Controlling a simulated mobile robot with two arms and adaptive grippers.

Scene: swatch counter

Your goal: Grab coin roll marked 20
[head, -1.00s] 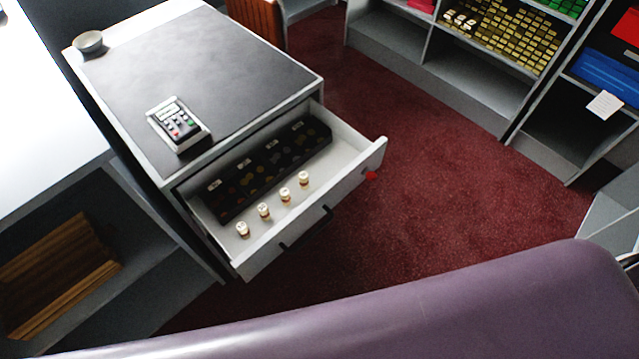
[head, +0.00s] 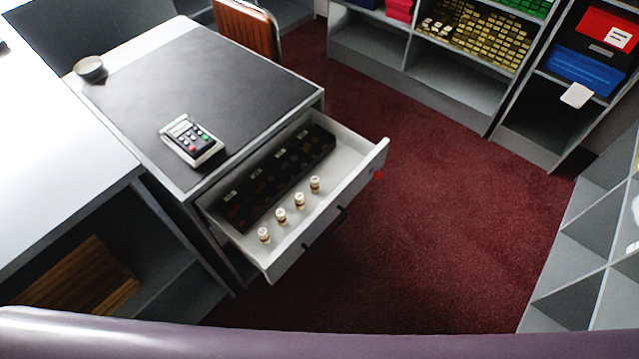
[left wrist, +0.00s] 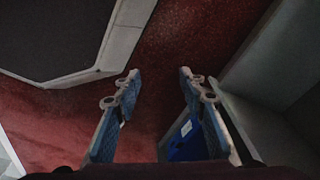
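Several small coin rolls stand upright in a row in the open drawer, such as a roll (head: 282,215) near the middle and a roll (head: 315,184) at the right end. Their markings are too small to read, so I cannot tell which is marked 20. The drawer (head: 355,188) sticks out from the dark-topped counter (head: 240,80). A black coin tray (head: 300,160) lies behind the rolls. My left gripper (left wrist: 158,88) is open and empty in the left wrist view, above the red carpet. Neither gripper shows in the head view.
A card terminal (head: 191,141) and a small grey bowl (head: 90,68) stand on the counter. A brown chair (head: 246,30) is behind it. Shelves (head: 470,85) line the back and right.

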